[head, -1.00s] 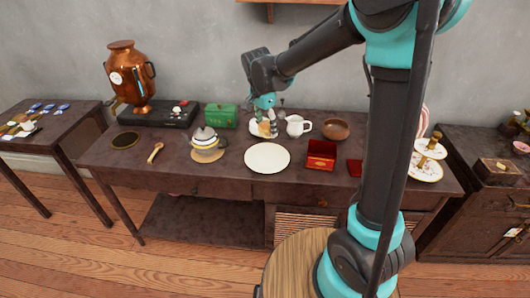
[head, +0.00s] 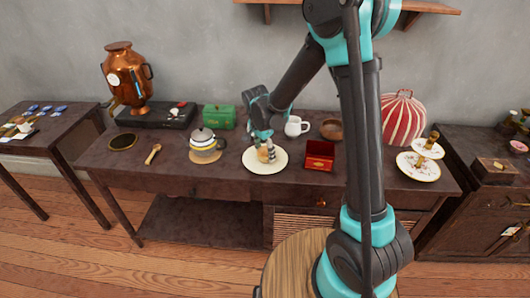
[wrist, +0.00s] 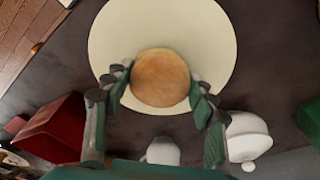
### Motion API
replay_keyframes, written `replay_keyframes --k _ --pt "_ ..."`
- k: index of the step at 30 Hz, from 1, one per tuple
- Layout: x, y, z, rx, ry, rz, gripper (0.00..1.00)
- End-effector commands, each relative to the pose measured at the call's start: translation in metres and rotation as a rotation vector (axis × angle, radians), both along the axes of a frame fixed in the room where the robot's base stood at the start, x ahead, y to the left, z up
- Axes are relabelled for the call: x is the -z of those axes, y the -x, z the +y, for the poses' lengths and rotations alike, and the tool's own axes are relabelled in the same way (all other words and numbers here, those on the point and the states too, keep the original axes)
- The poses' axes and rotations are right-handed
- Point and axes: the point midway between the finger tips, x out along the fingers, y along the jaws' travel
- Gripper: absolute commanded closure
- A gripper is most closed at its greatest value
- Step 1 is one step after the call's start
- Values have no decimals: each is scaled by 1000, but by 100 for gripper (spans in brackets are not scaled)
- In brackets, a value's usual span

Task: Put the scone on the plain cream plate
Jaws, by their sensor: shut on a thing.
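The scone (wrist: 160,78) is round and golden brown, held between the two fingers of my gripper (wrist: 160,88) in the wrist view. In the head view the scone (head: 263,155) shows beside the fingers of my gripper (head: 267,154), over the plain cream plate (head: 254,168). The plate (wrist: 210,30) lies below and behind the scone in the wrist view. My gripper is shut on the scone. I cannot tell whether the scone touches the plate.
A teapot (head: 205,143) on a round mat stands left of the plate. An open red box (head: 320,155) stands to the right, with a white jug (head: 294,127) and brown bowl (head: 333,129) behind. A green box (head: 219,117) stands at the back.

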Motion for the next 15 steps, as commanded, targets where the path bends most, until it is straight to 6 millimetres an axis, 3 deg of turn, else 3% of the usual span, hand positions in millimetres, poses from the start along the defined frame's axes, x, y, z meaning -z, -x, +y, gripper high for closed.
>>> replay_keyframes --k 5,6,11,15 --pt "2 0 0 0 0 0 73" --pt "3 0 0 0 0 0 41" --pt "2 0 0 0 0 0 23" --pt "2 0 0 0 0 0 23"
